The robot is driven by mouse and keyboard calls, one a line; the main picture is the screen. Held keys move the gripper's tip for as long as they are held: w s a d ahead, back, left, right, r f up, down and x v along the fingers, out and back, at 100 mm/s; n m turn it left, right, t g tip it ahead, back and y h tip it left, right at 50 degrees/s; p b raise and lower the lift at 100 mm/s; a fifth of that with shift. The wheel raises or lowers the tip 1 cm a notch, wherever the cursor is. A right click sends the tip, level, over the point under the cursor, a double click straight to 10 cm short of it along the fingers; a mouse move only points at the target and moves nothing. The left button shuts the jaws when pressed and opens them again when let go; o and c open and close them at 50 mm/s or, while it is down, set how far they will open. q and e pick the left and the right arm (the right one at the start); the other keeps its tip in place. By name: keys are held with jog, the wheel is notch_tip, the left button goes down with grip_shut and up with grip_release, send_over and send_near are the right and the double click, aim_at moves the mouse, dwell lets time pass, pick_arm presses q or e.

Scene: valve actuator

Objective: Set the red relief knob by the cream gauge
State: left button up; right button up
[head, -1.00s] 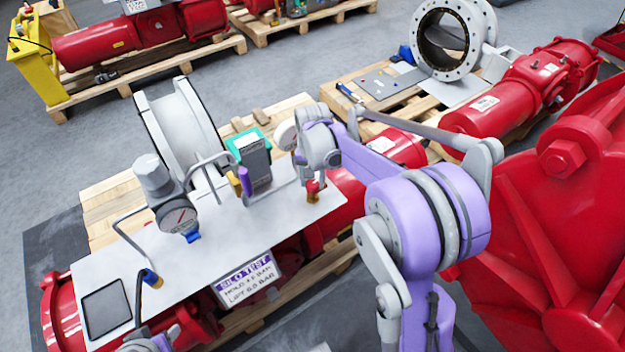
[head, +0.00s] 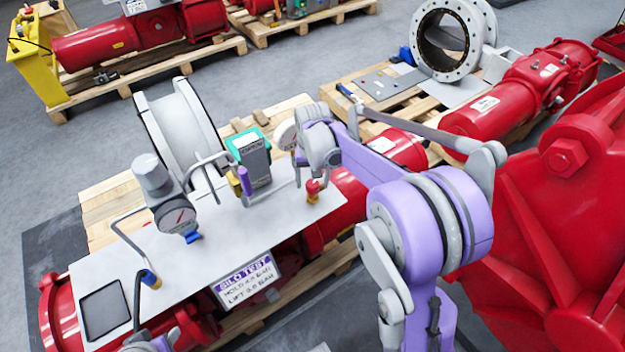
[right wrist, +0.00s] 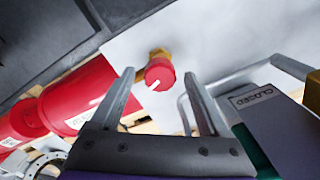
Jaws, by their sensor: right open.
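The red relief knob (head: 313,186) sits on a brass fitting at the right end of the pale panel. The right wrist view shows its round red cap (right wrist: 160,74) with a white mark. My right gripper (head: 311,175) is open just above the knob. In the right wrist view its fingers (right wrist: 159,76) stand on either side of the cap, with gaps. A pale round gauge (head: 286,135) is partly hidden behind my right wrist. Another pale gauge dial (head: 179,219) with a needle faces forward under the grey regulator. Part of my left arm shows at the bottom edge; its fingers cannot be made out.
A green-and-grey box (head: 251,158), marked CLOSED in the right wrist view (right wrist: 255,98), stands left of the knob with bent grey tubes. A sign (head: 247,277) hangs on the panel's front edge. A large red housing (head: 560,220) fills the right side.

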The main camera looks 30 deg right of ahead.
aim_at(312, 183)
notch_tip(312, 183, up, 11)
jog(key=shift+p, duration=0.35)
dwell(0.5)
jog(key=s+a+f+n+t, duration=0.1)
jog(key=s+a+n, duration=0.1)
jog(key=s, duration=0.4)
jog(key=s+a+f+n+t+p, duration=0.1)
jog(key=s+a+f+t, duration=0.1)
jog(key=s+a, duration=0.3)
jog(key=s+a+f+n+t, duration=0.1)
jog(key=s+a+n+t, duration=0.1)
jog(key=s, duration=0.7)
jog(key=shift+s+a+f+n+p, duration=0.2)
jog(key=shift+a+n+p, duration=0.15)
jog(key=shift+a, duration=0.35)
jog(key=shift+r, duration=0.1)
dwell(2.2)
